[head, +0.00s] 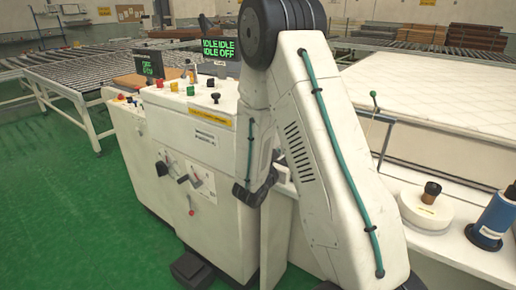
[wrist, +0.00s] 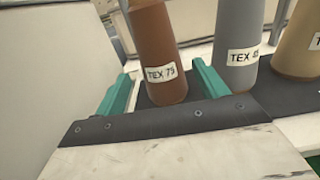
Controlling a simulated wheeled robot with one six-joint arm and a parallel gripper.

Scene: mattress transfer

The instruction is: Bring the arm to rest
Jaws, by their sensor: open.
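My gripper (wrist: 161,75) shows in the wrist view as two teal fingers set wide apart on a dark bracket. They hold nothing that I can see. A brown cone or bottle labelled TEX (wrist: 158,48) stands in the picture between and beyond the fingertips, apparently clear of them. In the head view my white arm, with a dark joint and a teal cable, fills the middle and bends down beside the control cabinet (head: 205,135). The gripper's fingers cannot be made out there.
A grey TEX-labelled container (wrist: 238,45) and a tan one (wrist: 300,50) stand right of the brown one. In the head view, a white mattress (head: 440,110), a round white base with a knob (head: 427,208) and a blue spool (head: 495,218) lie right. Green floor (head: 75,200) is clear at left.

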